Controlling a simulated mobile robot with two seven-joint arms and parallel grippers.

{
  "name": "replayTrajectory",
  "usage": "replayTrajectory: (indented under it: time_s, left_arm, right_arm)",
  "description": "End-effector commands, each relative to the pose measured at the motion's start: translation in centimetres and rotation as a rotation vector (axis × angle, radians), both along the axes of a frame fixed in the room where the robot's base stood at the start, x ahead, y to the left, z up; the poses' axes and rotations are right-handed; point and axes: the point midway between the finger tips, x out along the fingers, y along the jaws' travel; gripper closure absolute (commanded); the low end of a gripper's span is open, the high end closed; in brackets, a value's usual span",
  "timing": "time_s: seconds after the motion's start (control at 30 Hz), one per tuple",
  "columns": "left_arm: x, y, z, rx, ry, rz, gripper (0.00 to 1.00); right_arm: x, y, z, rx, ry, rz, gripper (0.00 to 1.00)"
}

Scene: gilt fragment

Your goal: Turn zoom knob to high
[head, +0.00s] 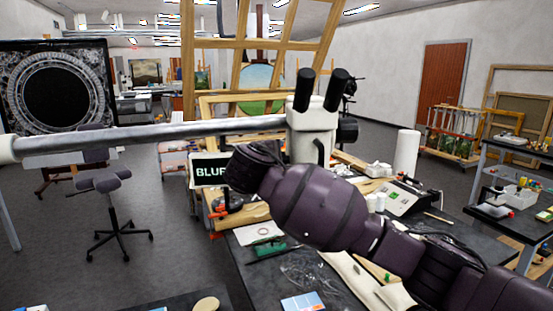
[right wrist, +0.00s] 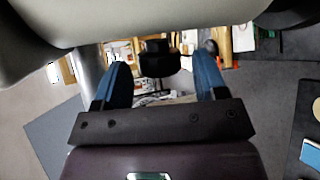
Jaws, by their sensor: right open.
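The microscope (head: 315,135) is off-white with two black eyepieces, mounted on a long grey boom (head: 150,138). A black round knob (head: 347,130) shows on its right side. My right arm, purple, comes in from the right, and its dark gripper end is left of and below the microscope body; the fingers are hidden there. In the right wrist view my right gripper (right wrist: 162,66) has two blue fingers spread apart, with a black knob (right wrist: 157,60) showing between them, beneath the pale body. I cannot tell whether the fingers touch it. My left gripper is out of view.
The workbench (head: 240,265) below holds tools, papers and a grey device (head: 403,197). A white paper roll (head: 406,153) stands behind my arm. A wooden easel frame rises behind the microscope. A dark stool (head: 105,185) stands on open floor at left.

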Motion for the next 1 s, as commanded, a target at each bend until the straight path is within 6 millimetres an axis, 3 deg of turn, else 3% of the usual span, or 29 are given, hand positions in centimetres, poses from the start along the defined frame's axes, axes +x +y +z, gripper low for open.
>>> replayTrajectory:
  time_s: [0.3, 0.6, 1.0]
  left_arm:
    - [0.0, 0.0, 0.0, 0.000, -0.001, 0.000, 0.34]
    - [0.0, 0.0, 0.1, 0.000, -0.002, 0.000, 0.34]
    - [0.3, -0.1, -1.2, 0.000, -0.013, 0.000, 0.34]
  right_arm:
    - [0.2, -0.1, 0.0, 0.000, -0.001, 0.000, 0.36]
    - [0.2, -0.1, 0.0, 0.000, -0.001, 0.000, 0.82]
    - [0.1, -0.1, -0.4, 0.004, -0.086, 0.001, 0.82]
